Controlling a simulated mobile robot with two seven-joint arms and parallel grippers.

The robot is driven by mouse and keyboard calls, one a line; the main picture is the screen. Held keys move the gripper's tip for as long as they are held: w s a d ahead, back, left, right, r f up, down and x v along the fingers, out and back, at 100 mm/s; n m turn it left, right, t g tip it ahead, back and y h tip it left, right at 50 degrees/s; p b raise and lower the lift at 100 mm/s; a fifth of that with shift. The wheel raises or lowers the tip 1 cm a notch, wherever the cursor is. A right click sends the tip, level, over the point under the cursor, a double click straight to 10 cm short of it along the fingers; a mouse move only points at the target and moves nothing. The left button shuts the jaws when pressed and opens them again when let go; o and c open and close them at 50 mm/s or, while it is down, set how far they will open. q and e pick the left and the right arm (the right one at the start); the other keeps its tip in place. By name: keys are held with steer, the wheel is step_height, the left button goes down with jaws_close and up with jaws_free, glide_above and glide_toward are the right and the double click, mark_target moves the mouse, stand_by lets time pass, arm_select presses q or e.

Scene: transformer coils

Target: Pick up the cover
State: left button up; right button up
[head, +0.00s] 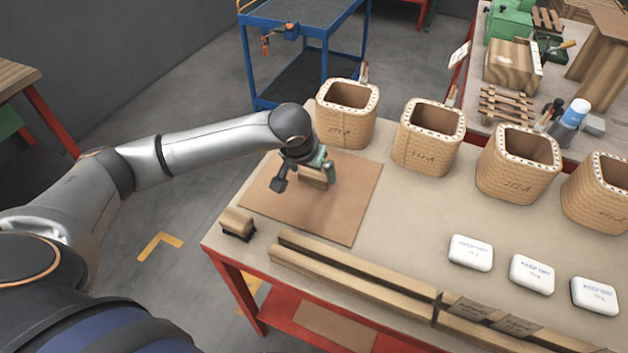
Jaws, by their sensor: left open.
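My left gripper (307,173) is open, pointing down over the brown mat (350,190) on the workbench. A small tan wooden-looking piece (313,177) shows between and below its fingers. The gripper partly hides it, and I cannot tell whether it is the cover or whether the fingers touch it. No other thing in view can be surely told as the cover. My right gripper is not in view.
Several woven coil boxes with open tops, such as the nearest one (346,130), stand behind and right of the mat. A wooden-handled brush (238,222), long wooden bars (350,275) and white packs (470,252) lie nearer. A blue cart (300,25) stands behind.

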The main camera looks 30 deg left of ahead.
arm_select(q)
steer(key=shift+x, duration=0.95)
steer(key=c, duration=1.3)
steer(key=shift+r, duration=0.1)
steer(key=shift+c, duration=0.2)
